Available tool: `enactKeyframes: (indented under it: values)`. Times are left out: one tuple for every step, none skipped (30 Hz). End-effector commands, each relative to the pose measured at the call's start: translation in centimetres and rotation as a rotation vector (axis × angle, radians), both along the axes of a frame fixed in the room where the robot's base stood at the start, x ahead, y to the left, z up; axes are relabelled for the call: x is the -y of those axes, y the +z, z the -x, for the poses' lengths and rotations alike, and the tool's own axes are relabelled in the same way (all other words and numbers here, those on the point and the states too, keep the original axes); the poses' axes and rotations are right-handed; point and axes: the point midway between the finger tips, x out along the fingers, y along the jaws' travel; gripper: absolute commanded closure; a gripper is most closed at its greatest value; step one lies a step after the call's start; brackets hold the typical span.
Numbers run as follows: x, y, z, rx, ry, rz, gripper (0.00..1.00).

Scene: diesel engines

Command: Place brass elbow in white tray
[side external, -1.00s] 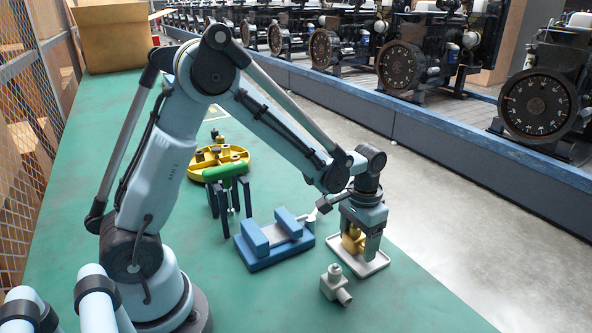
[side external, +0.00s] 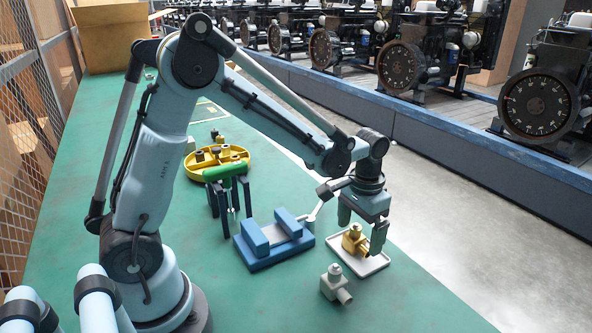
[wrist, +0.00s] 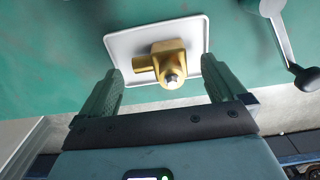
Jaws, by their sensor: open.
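The brass elbow (side external: 355,240) rests in the white tray (side external: 377,264) on the green bench. In the wrist view the brass elbow (wrist: 164,62) lies inside the rim of the white tray (wrist: 192,27), near its middle. My gripper (side external: 361,235) is open and empty just above the elbow. In the wrist view the fingers of my gripper (wrist: 159,85) are spread to either side of the elbow and apart from it.
A blue vise (side external: 272,240) and a green-topped stand (side external: 228,190) are farther left. A yellow round tray (side external: 199,168) holds several parts. The bench edge is close on the tray's right.

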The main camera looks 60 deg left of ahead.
Motion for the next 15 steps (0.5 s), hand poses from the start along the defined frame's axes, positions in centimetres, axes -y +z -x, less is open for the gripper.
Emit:
enactKeyframes:
  values:
    - [0.0,1.1,0.0,0.0,0.0,0.0,0.02]
    - [0.0,1.6,0.0,0.0,0.0,0.0,0.02]
    - [0.0,2.4,0.0,0.0,0.0,0.0,0.02]
    - [0.0,3.0,0.1,0.0,0.0,0.0,0.02]
    - [0.0,3.5,0.1,0.0,0.0,0.0,0.02]
    - [0.0,4.2,0.0,0.0,0.0,0.0,0.02]
    - [0.0,4.8,0.0,0.0,0.0,0.0,0.02]
    - [0.0,5.3,0.0,0.0,0.0,0.0,0.02]
    - [0.0,5.9,0.0,0.0,0.0,0.0,0.02]
    - [0.0,6.4,0.1,0.0,0.0,0.0,0.02]
    - [0.0,6.8,0.0,0.0,0.0,0.0,0.02]
    - [0.0,7.3,0.0,0.0,0.0,0.0,0.02]
    - [0.0,7.6,0.0,0.0,0.0,0.0,0.02]
    - [0.0,7.9,0.0,0.0,0.0,0.0,0.02]
    - [0.0,8.3,0.0,0.0,0.0,0.0,0.02]
